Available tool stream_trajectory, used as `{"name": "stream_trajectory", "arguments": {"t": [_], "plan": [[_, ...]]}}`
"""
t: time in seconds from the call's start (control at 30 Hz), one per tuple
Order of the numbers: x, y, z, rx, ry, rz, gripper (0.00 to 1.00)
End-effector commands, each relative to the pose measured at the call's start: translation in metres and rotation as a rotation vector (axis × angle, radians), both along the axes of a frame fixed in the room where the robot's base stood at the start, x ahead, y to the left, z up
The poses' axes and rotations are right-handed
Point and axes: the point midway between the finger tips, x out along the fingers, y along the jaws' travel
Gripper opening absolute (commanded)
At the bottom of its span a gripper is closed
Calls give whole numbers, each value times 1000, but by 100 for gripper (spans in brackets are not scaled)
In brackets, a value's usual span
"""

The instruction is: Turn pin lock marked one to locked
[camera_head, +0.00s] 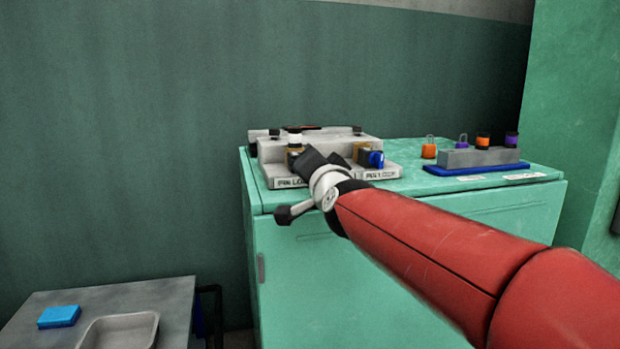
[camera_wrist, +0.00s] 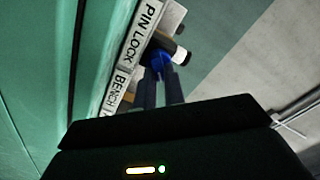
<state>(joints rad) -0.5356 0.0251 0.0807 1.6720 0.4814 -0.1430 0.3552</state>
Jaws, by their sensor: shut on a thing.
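A grey pin lock fixture (camera_head: 330,145) stands on the green cabinet, with two stations and a label under each. At the left station a black pin with a white top (camera_head: 294,137) stands by a brass block. My gripper (camera_head: 310,158) is at this station and hides its front. In the wrist view my gripper (camera_wrist: 162,76) is shut on a blue knob (camera_wrist: 158,62), beside a black pin with a white end (camera_wrist: 181,56). The label there (camera_wrist: 138,35) reads "PIN LOCK"; I cannot read a number. The right station has another blue knob (camera_head: 376,159), free of my gripper.
Right of the fixture, a grey rack (camera_head: 485,157) on a blue mat (camera_head: 478,169) holds orange and purple pieces. Small padlocks stand beside and behind it. A lower table at the bottom left carries a blue block (camera_head: 59,316) and a grey tray (camera_head: 121,331). A wall stands behind.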

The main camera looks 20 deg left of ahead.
Motion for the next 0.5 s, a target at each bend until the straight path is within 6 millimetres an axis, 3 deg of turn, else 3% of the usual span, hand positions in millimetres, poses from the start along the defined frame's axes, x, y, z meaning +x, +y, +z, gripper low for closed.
{"name": "stream_trajectory", "arguments": {"t": [0.5], "plan": [[1,-2,-6,403,249,-1,0]]}}
